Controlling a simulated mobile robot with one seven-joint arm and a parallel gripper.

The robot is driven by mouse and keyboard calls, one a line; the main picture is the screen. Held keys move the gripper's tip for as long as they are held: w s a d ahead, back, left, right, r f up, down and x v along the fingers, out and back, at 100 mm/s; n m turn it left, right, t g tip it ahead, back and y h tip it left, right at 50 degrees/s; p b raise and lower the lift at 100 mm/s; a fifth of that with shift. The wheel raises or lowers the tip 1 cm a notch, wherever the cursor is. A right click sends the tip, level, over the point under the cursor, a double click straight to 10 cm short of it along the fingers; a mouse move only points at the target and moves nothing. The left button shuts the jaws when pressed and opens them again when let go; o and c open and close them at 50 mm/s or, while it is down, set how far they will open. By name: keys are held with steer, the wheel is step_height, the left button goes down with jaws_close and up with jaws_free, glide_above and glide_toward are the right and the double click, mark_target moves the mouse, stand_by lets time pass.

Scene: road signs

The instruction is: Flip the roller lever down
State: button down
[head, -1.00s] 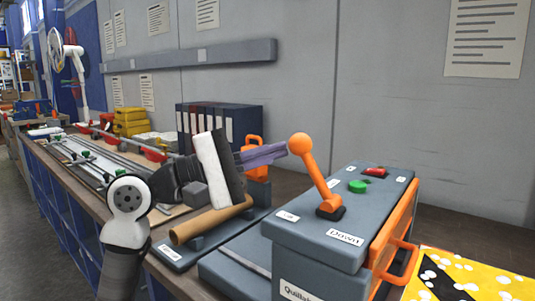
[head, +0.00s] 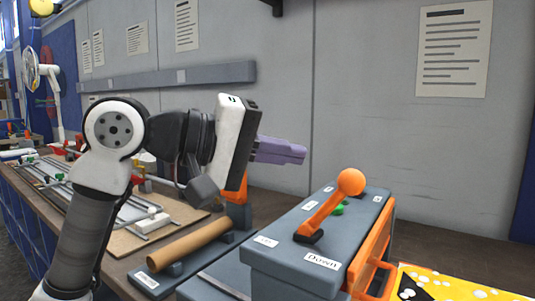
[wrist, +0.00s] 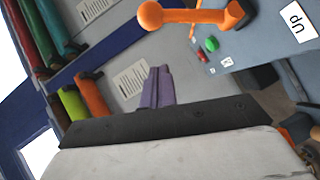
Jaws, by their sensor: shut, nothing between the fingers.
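The lever (head: 325,209) is an orange arm with a round ball end. It rises from a dark pivot on the grey control box (head: 290,262) and leans up and to the right in the head view. A "Down" label (head: 322,261) is on the box's front edge. In the wrist view the lever (wrist: 195,17) lies across the top, with an "UP" label (wrist: 297,20) beyond its pivot end. My gripper (head: 305,153) has purple fingers, shut and empty, up and left of the ball and apart from it. The fingers also show in the wrist view (wrist: 157,88).
A green button (wrist: 211,44) and a red one (wrist: 200,55) sit on the box. An orange handle (head: 372,270) is on its side. A brown roller (head: 190,243) lies left of the box. The wall stands behind; the air above the box is clear.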

mark_target(330, 204)
steer(key=s+d+m+t+y+p, duration=0.1)
steer(key=s+d+m+y, duration=0.2)
steer(key=d, duration=0.1)
steer(key=shift+s+d+m+y+p, duration=0.3)
steer(key=shift+d+y, duration=0.1)
steer(key=shift+d+f, duration=0.1)
steer(key=shift+f, duration=0.05)
stand_by(0.4)
steer(key=shift+s, duration=0.1)
